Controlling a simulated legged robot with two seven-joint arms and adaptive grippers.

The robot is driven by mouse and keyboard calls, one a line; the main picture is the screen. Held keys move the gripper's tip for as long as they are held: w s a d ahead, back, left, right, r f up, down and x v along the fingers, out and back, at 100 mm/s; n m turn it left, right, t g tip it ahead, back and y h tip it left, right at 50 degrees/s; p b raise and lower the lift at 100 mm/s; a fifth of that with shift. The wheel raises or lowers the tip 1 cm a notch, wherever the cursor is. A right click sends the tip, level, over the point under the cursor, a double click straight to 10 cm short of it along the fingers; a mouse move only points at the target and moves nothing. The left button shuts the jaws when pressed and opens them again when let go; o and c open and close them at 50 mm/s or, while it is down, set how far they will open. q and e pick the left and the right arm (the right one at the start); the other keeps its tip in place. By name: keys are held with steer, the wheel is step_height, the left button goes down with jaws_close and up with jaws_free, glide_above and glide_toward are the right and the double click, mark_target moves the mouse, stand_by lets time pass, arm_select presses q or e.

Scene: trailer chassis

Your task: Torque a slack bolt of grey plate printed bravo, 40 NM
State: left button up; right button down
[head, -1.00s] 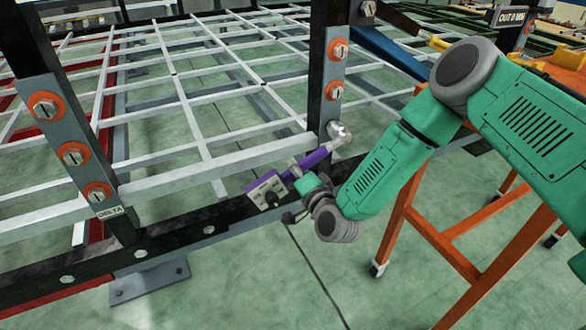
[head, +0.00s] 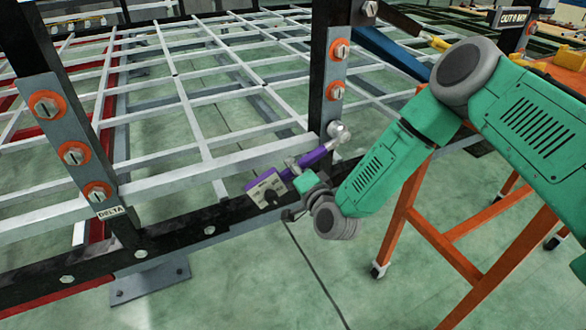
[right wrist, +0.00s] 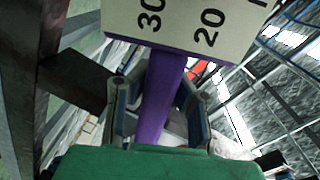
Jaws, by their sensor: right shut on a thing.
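A purple torque wrench (head: 315,157) with a pale dial box (head: 266,189) is held by my right gripper (head: 300,177). In the right wrist view the gripper's fingers (right wrist: 160,108) are on both sides of the purple shaft (right wrist: 158,105), below a scale printed 30 and 20. The wrench's silver head (head: 338,131) is at the lowest bolt position of the grey plate (head: 334,72) on the right post. Two bolts with orange rings, an upper (head: 338,50) and a middle one (head: 334,91), show there. I see no readable name on this plate. My left gripper is out of view.
A grey plate marked DELTA (head: 112,211) with several orange-ringed bolts is on the left post. White chassis bars (head: 200,172) and a black lower rail (head: 185,238) lie close to the wrench.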

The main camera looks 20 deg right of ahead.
steer(key=shift+w+r, duration=0.1)
steer(key=shift+w, duration=0.25)
steer(key=shift+r, duration=0.1)
stand_by(0.7)
steer(key=shift+a+r+m+p, duration=0.2)
steer(key=shift+r+m, duration=0.25)
steer(key=shift+r, duration=0.1)
steer(key=shift+a+r+m+p, duration=0.2)
steer(key=shift+r+m, duration=0.25)
steer(key=shift+r, duration=0.05)
steer(key=shift+r, duration=0.1)
steer(key=shift+a+r+m+p, duration=0.2)
steer(key=shift+r+m+p, duration=0.25)
steer(key=shift+r+m, duration=0.5)
steer(key=shift+r, duration=0.15)
steer(key=shift+r+m+y+p, duration=0.35)
steer(key=shift+r+m, duration=0.4)
steer(key=shift+r, duration=0.45)
